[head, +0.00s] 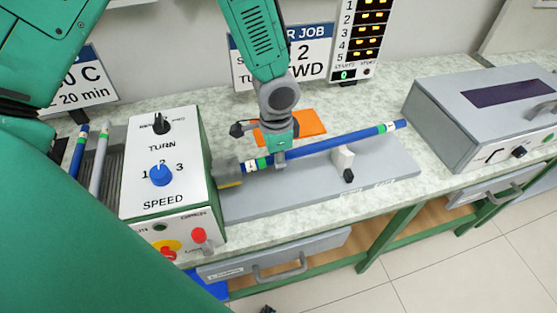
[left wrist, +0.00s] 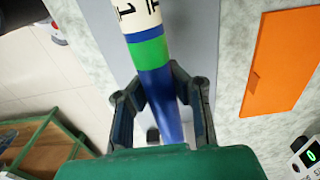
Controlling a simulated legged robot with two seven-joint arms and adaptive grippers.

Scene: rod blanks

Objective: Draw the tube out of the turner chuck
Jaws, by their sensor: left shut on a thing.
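The blue tube (head: 310,149) has green and white bands and lies nearly level, running from the turner chuck (head: 228,172) up to the right. Its left end meets the chuck; I cannot tell how much is inside. My left gripper (head: 277,160) is shut on the tube, just right of the chuck. In the left wrist view the fingers (left wrist: 162,90) straddle the tube (left wrist: 150,50) below its green band and white label. My right gripper is not in view.
An orange sheet (head: 308,122) lies behind the tube. A grey machine (head: 480,115) stands right, beyond the tube's free end.

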